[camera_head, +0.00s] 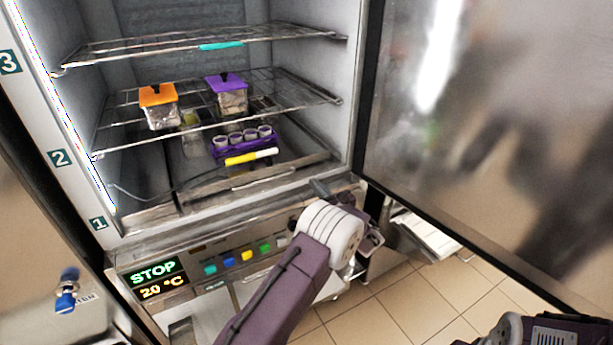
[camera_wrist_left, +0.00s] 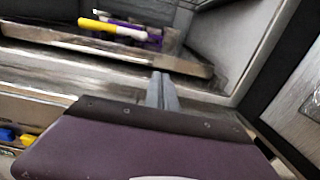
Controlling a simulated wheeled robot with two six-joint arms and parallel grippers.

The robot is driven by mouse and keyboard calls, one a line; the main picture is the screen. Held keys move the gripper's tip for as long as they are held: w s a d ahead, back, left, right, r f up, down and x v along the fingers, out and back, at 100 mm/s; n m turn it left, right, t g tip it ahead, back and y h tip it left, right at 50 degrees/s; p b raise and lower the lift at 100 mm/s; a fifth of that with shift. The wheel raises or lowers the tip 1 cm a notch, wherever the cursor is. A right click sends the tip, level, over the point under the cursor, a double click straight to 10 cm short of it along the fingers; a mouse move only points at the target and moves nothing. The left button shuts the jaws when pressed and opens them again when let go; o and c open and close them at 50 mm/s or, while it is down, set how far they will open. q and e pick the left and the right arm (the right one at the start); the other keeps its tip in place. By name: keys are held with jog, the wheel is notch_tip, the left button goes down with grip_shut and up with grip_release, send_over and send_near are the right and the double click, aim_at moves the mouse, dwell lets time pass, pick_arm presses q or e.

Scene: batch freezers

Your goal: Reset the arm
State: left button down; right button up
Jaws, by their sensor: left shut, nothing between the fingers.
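My left arm comes up from the bottom of the head view, and its gripper (camera_head: 322,188) is in front of the freezer's lower front edge, near the open door's hinge side. In the left wrist view the left gripper's two grey fingers (camera_wrist_left: 162,90) are together with nothing between them. They point toward the freezer's bottom opening. Part of my other arm (camera_head: 540,330) shows at the bottom right corner; its gripper's fingers are not visible.
The freezer door (camera_head: 480,130) stands open on the right. An orange-lidded box (camera_head: 160,112) and a purple-lidded box (camera_head: 230,100) stand on the middle shelf. Below are a purple rack (camera_head: 232,146) and a yellow-and-white marker (camera_head: 251,157). The display (camera_head: 158,280) reads STOP, 2.0 °C.

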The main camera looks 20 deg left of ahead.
pick_arm(q)
jog(key=s+a+r+n+g+y+p, duration=0.1)
jog(key=s+a+r+n+g+p, duration=0.15)
jog(key=r, duration=0.35)
jog(key=s+a+r+n+g+y+p, duration=0.1)
jog(key=s+a+r+n, duration=0.2)
jog(key=r, duration=0.4)
jog(key=s+a+f+n+g+h+p, duration=0.1)
jog(key=s+a+f+n+g+h, duration=0.15)
jog(key=s, duration=0.55)
jog(key=s+a+f+n+g+h+p, duration=0.1)
jog(key=s+f+n+g+h, duration=0.15)
jog(key=s, duration=0.45)
jog(key=s+d+f+n+g+h+p, duration=0.1)
jog(key=s+d+f+n+h, duration=0.25)
jog(key=s, duration=0.25)
jog(key=s+d+f+n+g+h, duration=0.2)
jog(key=s+d+f+n+h, duration=0.15)
jog(key=s, duration=0.25)
jog(key=s+d+f+n+t+h, duration=0.1)
jog(key=d+f+n+h, duration=0.3)
jog(key=d+n, duration=0.4)
jog(key=s+d, duration=0.1)
jog(key=d, duration=0.2)
jog(key=shift+f+t, duration=0.3)
jog(key=shift+t, duration=0.05)
